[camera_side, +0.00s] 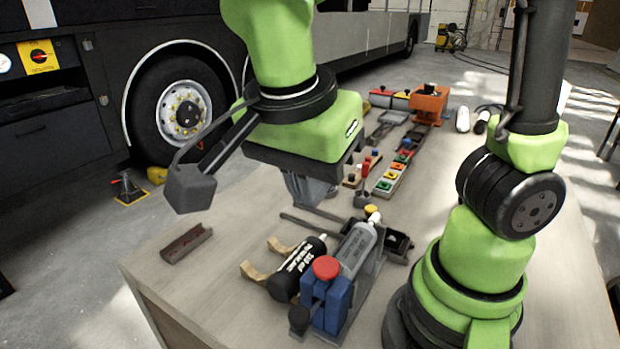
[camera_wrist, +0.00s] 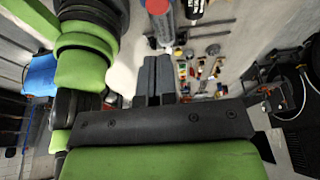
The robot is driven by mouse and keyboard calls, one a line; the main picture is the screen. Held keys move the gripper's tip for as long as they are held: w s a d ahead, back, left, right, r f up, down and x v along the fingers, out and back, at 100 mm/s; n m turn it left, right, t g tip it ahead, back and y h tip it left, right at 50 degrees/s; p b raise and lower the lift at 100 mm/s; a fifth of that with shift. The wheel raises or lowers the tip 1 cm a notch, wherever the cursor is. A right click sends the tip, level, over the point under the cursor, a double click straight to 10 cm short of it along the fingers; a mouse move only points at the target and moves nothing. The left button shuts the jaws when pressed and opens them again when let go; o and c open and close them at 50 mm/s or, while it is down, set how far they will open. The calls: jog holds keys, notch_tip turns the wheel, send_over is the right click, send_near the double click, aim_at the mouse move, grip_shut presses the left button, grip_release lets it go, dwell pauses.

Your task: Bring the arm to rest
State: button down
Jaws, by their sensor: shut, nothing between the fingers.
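My gripper (camera_side: 308,190) hangs over the middle of the workbench (camera_side: 225,265), pointing down. It is shut and empty. In the wrist view its two grey fingers (camera_wrist: 156,72) lie side by side with nothing held. In the side view my arm's green wrist hides part of the bench behind it, and the fingertips are close to the tools below; I cannot tell how large the gap is.
Near my gripper are a black cartridge (camera_side: 297,268), a grey cartridge (camera_side: 357,250) and a blue clamp with a red knob (camera_side: 326,268). A brown metal channel (camera_side: 187,243) lies at left. Colored blocks (camera_side: 391,180) and an orange vise (camera_side: 429,103) are farther back. The bench's front-left is clear.

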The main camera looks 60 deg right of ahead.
jog(key=s+d+r+n+t+y, duration=0.3)
jog(key=d+r+n+t+y, duration=0.2)
jog(key=n, duration=0.9)
jog(key=shift+d+r+t, duration=0.35)
jog(key=shift+d+t, duration=0.55)
jog(key=shift+t, duration=0.2)
